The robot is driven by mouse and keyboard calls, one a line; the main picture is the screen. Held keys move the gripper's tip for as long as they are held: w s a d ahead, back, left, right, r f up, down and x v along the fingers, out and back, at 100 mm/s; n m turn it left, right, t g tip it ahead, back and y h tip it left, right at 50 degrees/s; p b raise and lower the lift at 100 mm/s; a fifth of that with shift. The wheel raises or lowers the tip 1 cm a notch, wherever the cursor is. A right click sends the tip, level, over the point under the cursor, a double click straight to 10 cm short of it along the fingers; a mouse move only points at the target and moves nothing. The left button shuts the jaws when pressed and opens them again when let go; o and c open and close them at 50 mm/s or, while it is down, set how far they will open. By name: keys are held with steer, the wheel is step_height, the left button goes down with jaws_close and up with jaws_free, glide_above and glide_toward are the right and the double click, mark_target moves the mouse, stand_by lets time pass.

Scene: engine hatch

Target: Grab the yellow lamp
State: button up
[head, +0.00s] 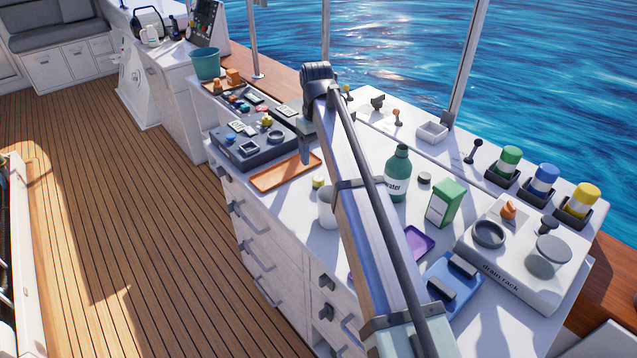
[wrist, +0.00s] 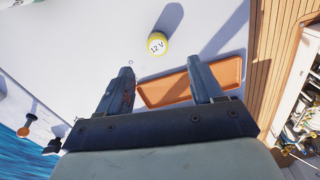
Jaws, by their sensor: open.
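A yellow lamp with a white band (head: 583,200) appears to stand upright in a dark holder at the right end of the counter, beside similar blue and green ones. A small yellow piece marked 12 V stands on the white counter in the wrist view (wrist: 157,44); a small yellow top (head: 318,182) beside my arm in the head view seems to be the same piece. My gripper (wrist: 160,68) is open and empty, its fingers pointing toward the counter beside the orange tray (wrist: 160,97). In the head view, my gripper (head: 305,150) is partly hidden by my arm.
A green bottle (head: 397,175), green box (head: 445,203), white cup (head: 326,208) and drain rack (head: 520,290) crowd the counter. A dark panel (head: 255,155) with several small parts stands at left. The orange tray (head: 270,180) looks empty. My arm crosses the middle.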

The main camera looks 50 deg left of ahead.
mark_target(318, 178)
steer(key=shift+w+f, duration=0.2)
steer(key=shift+f, duration=4.6)
steer(key=c, duration=1.1)
steer(key=shift+r, duration=0.15)
